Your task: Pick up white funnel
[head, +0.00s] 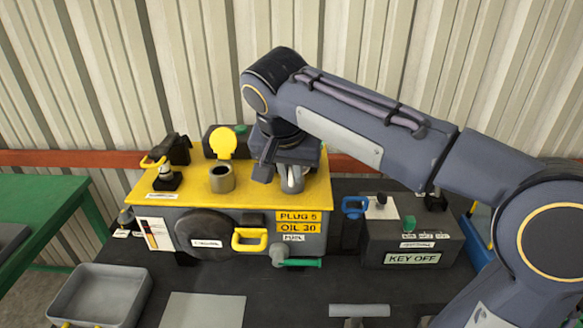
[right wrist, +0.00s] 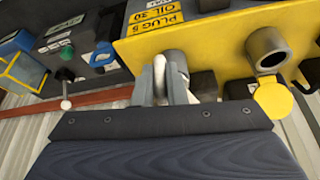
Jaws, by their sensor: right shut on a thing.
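My right gripper (head: 287,164) reaches down over the right part of the yellow-topped machine (head: 300,205). It is shut on a pale, whitish-grey piece, which I take to be the white funnel (head: 292,182), at the top of the machine. In the right wrist view the fingers (right wrist: 163,92) stand around this piece (right wrist: 159,68), next to a grey cylinder (right wrist: 176,64). The gripper hides much of the funnel, so I cannot tell whether it touches the machine. My left gripper is not in view.
An open filler neck (head: 222,179) with a raised yellow cap (head: 222,143) stands left of the gripper. A dark "KEY OFF" box (head: 411,240) is to the right. A grey tray (head: 99,296) and a flat plate (head: 203,311) lie in front. A green table (head: 38,208) is at left.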

